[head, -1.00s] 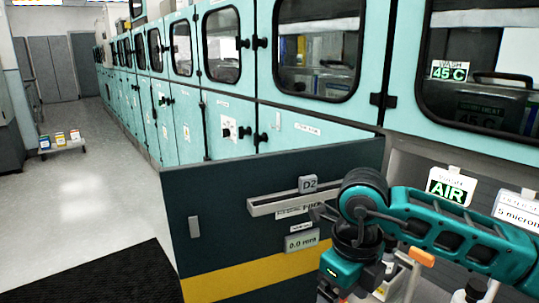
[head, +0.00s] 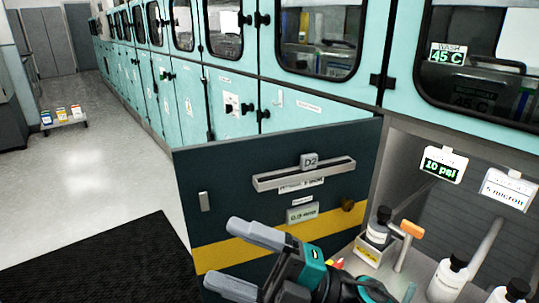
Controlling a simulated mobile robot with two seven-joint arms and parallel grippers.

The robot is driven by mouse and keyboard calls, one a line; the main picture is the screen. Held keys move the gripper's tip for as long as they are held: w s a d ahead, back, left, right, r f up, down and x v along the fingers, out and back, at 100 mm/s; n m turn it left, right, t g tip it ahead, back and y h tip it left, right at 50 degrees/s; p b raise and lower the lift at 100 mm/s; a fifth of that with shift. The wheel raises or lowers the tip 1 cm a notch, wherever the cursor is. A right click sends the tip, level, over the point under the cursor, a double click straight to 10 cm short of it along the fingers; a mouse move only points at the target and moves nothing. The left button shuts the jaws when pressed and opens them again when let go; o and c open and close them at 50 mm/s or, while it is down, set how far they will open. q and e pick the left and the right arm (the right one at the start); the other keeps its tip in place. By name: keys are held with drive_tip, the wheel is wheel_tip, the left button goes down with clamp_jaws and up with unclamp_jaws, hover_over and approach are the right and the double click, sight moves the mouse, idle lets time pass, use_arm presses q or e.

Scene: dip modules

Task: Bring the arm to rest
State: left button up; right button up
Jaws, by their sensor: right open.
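My right gripper (head: 220,250) is low in the head view, in front of the dark D2 drawer front. Its two grey fingers point left and stand apart, with nothing between them. My right arm comes in from the bottom edge, and most of it is out of view. The D2 drawer front (head: 230,190) has a long grey handle (head: 304,174), a small display (head: 302,214) and a dark round knob (head: 347,205). The gripper is apart from the handle in the picture; its depth to the panel is hard to tell. My left gripper is not in view.
Teal cabinets (head: 236,105) line the back. A black mat (head: 90,265) lies on open floor at left.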

drive_tip(key=w+d+f+m+t+h+p, duration=0.1)
drive_tip(key=w+d+f+m+t+h, duration=0.2)
drive_tip(key=d+f+m+t+h, duration=0.6)
drive_tip(key=w+d+f+m+t+h+p, duration=0.15)
drive_tip(key=d+f+m+t+h, duration=0.3)
drive_tip(key=m, duration=0.85)
drive_tip(key=s+d+f+m+g+h, duration=0.2)
drive_tip(key=s+d+f+m+h, duration=0.1)
drive_tip(key=f, duration=0.4)
drive_tip(key=s+d+f+m+g+h, duration=0.3)
drive_tip(key=s+d+f+m, duration=0.1)
drive_tip(key=s+f, duration=0.3)
drive_tip(key=shift+s+d+f+h, duration=0.15)
drive_tip(key=shift+d+f+h, duration=0.25)
drive_tip(key=shift+d, duration=0.4)
